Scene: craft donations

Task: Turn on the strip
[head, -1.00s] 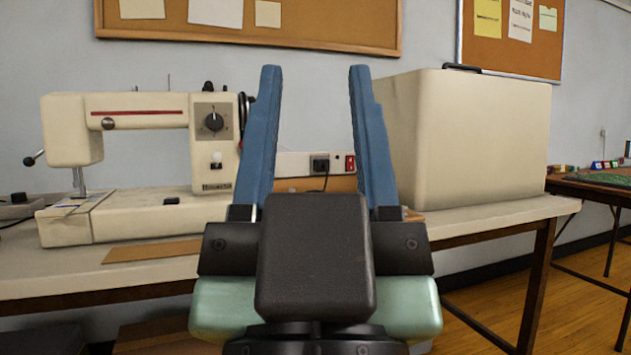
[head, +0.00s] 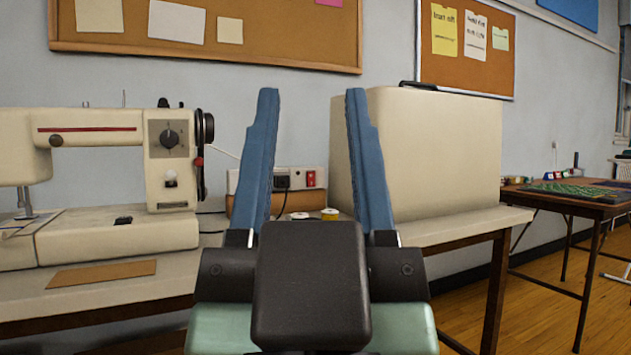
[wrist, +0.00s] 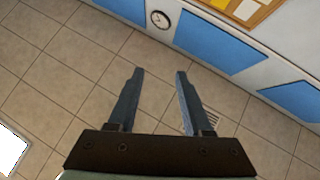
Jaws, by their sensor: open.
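The power strip (head: 236,182) is a white strip at the back of the table in the head view, against the wall. A black plug (head: 282,182) sits in it, and a red switch (head: 311,178) is at its right end. I cannot tell the switch's position. My gripper (head: 312,95) is open and empty, its two blue fingers pointing up. In the picture the plug and switch show between the fingers, and the left finger hides part of the strip. My gripper is well in front of the strip, not touching it. The wrist view shows the open fingers (wrist: 158,73) and no strip.
A cream sewing machine (head: 105,170) stands left of the strip, and a large cream case (head: 440,150) stands right. Two small spools (head: 329,214) lie before the strip. A flat brown piece (head: 102,274) lies on the table (head: 170,285). Another table (head: 570,200) is far right.

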